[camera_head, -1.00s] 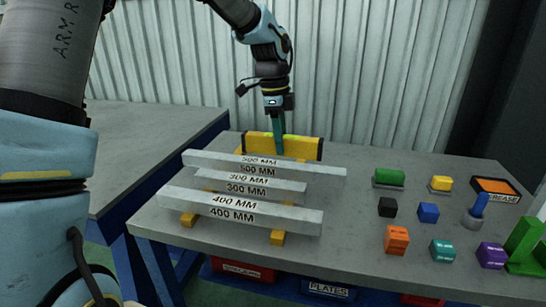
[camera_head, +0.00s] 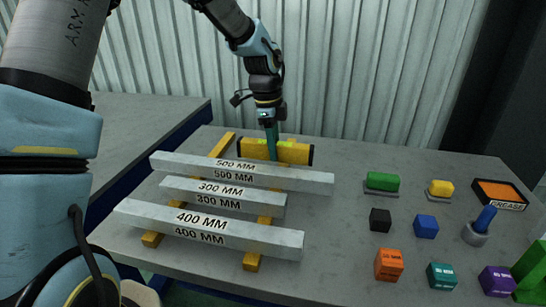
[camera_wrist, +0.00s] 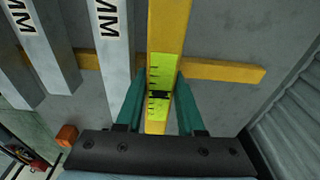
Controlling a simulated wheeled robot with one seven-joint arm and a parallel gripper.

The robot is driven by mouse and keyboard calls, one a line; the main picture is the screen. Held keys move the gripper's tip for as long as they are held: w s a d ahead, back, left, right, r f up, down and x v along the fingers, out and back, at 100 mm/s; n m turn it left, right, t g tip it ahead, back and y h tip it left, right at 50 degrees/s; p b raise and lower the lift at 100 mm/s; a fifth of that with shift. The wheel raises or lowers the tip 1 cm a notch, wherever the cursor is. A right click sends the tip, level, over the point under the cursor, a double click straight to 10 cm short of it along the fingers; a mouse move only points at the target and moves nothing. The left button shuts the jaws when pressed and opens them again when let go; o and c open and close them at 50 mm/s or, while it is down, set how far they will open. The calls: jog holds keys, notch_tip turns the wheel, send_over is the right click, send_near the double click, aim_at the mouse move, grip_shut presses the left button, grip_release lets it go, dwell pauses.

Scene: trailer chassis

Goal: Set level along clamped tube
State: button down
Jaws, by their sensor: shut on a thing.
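The level, a yellow bar with dark ends (camera_head: 300,151) and a bright yellow-green strip, is at the back of the table behind the tubes. My gripper (camera_head: 272,150) points down and is shut on its middle. In the wrist view my gripper's green fingers (camera_wrist: 159,105) flank the level (camera_wrist: 168,28), which crosses above a yellow rail (camera_wrist: 228,72). I cannot tell whether it touches anything below. Three grey tubes lie across yellow rails: the 500 MM tube (camera_head: 300,180) nearest the level, the 300 MM tube (camera_head: 178,189), and the 400 MM tube (camera_head: 280,242) in front. No clamp is visible.
Right of the tubes stand several coloured blocks, including orange (camera_head: 389,265), black (camera_head: 380,220) and green (camera_head: 382,181) ones. A grease tray (camera_head: 498,194) is at the back right. A corrugated wall (camera_head: 370,80) rises behind. Another table (camera_head: 145,125) is at left.

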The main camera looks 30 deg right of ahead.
jog(key=shift+f, duration=1.6)
jog(key=shift+f, duration=0.15)
jog(key=c, duration=0.8)
grip_release()
